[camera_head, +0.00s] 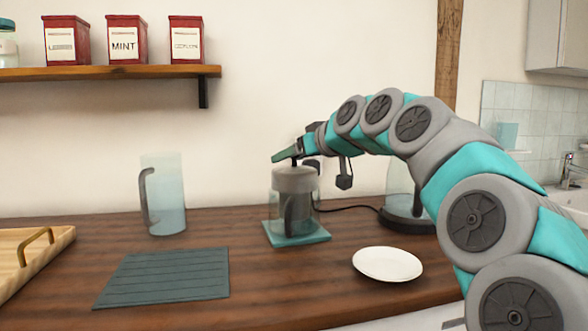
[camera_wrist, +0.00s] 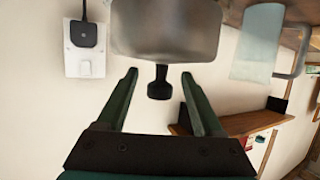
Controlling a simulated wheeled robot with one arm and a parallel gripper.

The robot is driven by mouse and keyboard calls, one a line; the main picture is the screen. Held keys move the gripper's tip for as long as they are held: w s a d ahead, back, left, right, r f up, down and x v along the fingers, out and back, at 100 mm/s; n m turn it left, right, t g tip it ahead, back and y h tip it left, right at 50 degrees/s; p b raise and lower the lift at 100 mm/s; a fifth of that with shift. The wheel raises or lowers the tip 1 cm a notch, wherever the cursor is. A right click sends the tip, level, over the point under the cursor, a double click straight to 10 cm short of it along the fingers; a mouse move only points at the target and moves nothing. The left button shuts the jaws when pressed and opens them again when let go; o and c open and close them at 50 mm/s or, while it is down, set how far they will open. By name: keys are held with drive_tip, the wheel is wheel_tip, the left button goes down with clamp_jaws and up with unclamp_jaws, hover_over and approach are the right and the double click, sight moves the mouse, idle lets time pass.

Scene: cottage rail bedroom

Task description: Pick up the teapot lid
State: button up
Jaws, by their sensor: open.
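The teapot (camera_head: 297,213) stands on a teal square mat (camera_head: 312,239) on the wooden counter. Its grey lid (camera_head: 295,180) sits on top, with a dark knob. In the wrist view, which looks upside down, a grey body, apparently the lid (camera_wrist: 165,28), fills the top middle, and its black knob (camera_wrist: 159,84) points down. My gripper (camera_wrist: 159,75) is open, with one green finger on each side of the knob and a gap on both sides. In the head view my gripper (camera_head: 287,154) is at the knob's height, partly covering it.
A clear jug (camera_head: 165,195) stands left of the teapot. A glass kettle (camera_head: 398,205) on a black base stands right, partly behind my arm. A white plate (camera_head: 387,264), a dark ribbed mat (camera_head: 165,277) and a wooden tray (camera_head: 30,255) lie nearer. A shelf (camera_head: 110,72) holds red tins.

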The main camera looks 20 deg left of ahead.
drive_tip(key=shift+x, duration=1.2)
clamp_jaws()
